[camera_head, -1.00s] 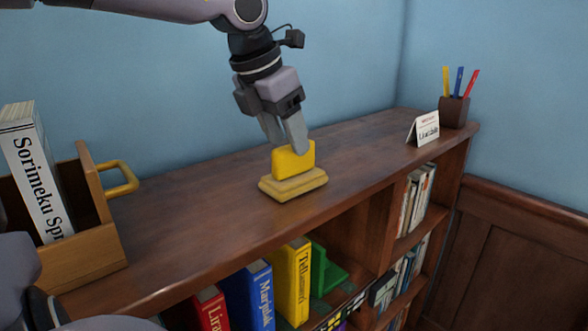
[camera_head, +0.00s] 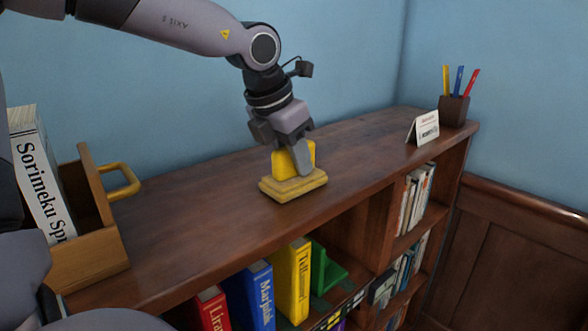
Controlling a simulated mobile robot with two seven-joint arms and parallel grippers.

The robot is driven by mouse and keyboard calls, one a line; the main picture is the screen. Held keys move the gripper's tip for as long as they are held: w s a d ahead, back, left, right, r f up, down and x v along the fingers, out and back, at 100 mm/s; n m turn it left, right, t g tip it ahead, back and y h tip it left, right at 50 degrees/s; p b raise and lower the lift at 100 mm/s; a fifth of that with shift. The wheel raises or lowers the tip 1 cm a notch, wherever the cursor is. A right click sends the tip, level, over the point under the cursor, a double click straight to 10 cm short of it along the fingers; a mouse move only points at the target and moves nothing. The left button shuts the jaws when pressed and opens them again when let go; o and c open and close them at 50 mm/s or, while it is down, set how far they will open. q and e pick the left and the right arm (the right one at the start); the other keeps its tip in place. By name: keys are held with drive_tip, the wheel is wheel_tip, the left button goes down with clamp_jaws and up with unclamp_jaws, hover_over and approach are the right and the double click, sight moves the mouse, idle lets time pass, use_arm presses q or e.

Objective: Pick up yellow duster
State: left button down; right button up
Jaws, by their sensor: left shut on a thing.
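The yellow duster (camera_head: 292,187) rests on top of the wood bookcase, near the middle of the view. It has a wide flat base and an upright yellow block as its handle. My left gripper (camera_head: 293,160) comes down from above and is shut on the handle, with one finger in front of it. The finger behind the handle is mostly hidden. The base still appears to sit on the wood. My right gripper is not in view.
A wooden box (camera_head: 95,262) with a yellow handle holds a white book (camera_head: 42,180) at left. A small card (camera_head: 424,128) and a pen cup (camera_head: 454,110) stand at the far right end. Books fill shelves below. The top around the duster is clear.

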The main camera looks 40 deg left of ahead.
use_arm(q)
drive_tip(key=shift+r, duration=0.15)
drive_tip(key=shift+r, duration=0.7)
wheel_tip(320, 180, up, 18)
drive_tip(key=p, duration=0.1)
drive_tip(key=shift+r+p, duration=0.2)
drive_tip(key=shift+p, duration=0.15)
drive_tip(key=c, duration=1.5)
unclamp_jaws()
drive_tip(key=shift+c, duration=1.3)
